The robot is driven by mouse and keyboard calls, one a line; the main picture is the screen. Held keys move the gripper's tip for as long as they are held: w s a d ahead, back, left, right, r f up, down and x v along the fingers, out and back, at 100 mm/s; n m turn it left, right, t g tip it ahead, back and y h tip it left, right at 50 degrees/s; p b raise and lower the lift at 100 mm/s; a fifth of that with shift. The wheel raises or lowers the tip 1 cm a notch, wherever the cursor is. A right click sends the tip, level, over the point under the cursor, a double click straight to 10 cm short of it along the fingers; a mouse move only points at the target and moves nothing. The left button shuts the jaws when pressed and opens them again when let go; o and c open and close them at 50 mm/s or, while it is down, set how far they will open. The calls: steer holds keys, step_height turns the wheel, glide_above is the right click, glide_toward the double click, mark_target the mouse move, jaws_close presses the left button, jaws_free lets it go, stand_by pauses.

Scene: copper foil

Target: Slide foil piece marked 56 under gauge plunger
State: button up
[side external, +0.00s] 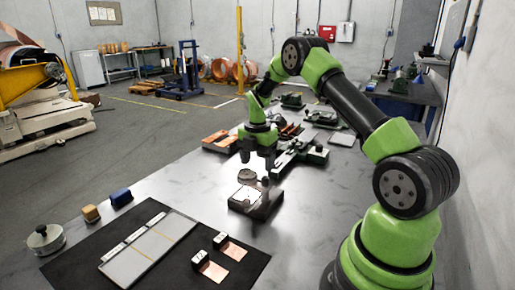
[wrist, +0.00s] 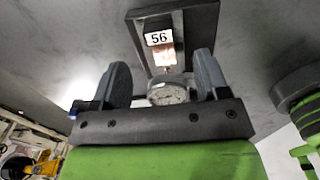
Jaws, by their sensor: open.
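The foil piece marked 56 (wrist: 163,56) shows in the wrist view as a small copper strip with a black-and-white "56" tag (wrist: 158,38) on it. It lies on the dark base of the gauge (wrist: 135,30), its near end close to the round dial (wrist: 168,93). The dial hides the plunger, so I cannot tell whether the foil is beneath it. In the side view the gauge (side external: 247,176) stands on its dark base (side external: 262,207). My gripper (side external: 258,166) is open just above and behind the gauge; in the wrist view its fingers (wrist: 162,80) flank the dial, apart from the foil.
A dark mat (side external: 75,270) at front holds a pale strip board (side external: 150,250) and two tagged copper foils (side external: 232,250) (side external: 213,271). A round metal pot (side external: 45,239), wooden block (side external: 91,213) and blue block (side external: 121,197) stand at left. Green-ended tooling (side external: 300,152) lies behind the gauge.

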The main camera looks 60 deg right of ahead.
steer(key=shift+f, duration=2.75)
steer(key=c, duration=1)
steer(key=shift+r, duration=0.1)
steer(key=shift+c, duration=0.2)
steer(key=shift+a, duration=0.7)
steer(key=o, duration=0.6)
steer(key=shift+r, duration=1.4)
